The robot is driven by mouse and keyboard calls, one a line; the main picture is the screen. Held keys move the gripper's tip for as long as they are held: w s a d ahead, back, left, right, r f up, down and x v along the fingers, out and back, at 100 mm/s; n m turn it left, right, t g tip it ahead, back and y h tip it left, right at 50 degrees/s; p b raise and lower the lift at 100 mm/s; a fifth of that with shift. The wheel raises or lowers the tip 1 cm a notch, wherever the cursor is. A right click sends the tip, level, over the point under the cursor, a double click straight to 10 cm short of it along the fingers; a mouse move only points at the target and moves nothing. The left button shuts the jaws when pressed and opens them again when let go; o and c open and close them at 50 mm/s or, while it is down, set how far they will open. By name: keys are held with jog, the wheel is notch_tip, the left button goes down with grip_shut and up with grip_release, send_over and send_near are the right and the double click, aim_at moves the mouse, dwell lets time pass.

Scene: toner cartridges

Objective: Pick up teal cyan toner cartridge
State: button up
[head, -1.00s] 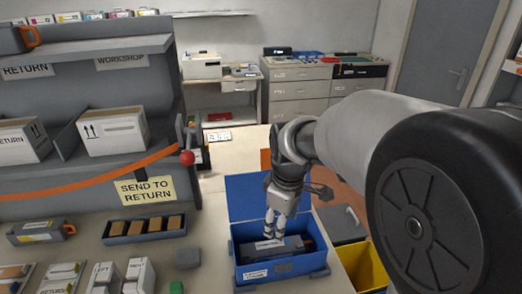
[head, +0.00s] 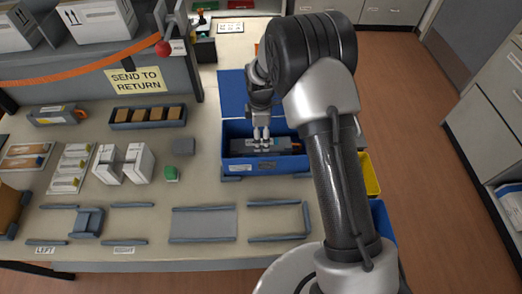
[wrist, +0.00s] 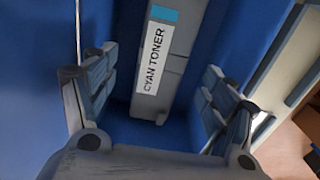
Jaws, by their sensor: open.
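The cyan toner cartridge (head: 283,147) lies in a blue bin (head: 226,149) on the table. In the wrist view the cartridge (wrist: 172,70) shows a white "CYAN TONER" label and a teal patch. My gripper (head: 261,141) points down into the bin over the cartridge. In the wrist view my gripper (wrist: 158,78) is open, with one finger on each side of the cartridge's line. I cannot tell whether the fingers touch it. My fingers hide part of the cartridge in the head view.
Another grey cartridge (head: 57,115) lies at the table's left. A yellow bin (head: 370,175) is at the right. Low rails line the front.

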notch_tip(320, 180, down, 9)
jog(key=shift+s+f+b, duration=0.1)
jog(key=shift+s+b, duration=0.05)
jog(key=shift+b, duration=0.8)
jog(key=shift+c, duration=0.2)
jog(key=shift+r, duration=0.2)
jog(key=c, duration=1.6)
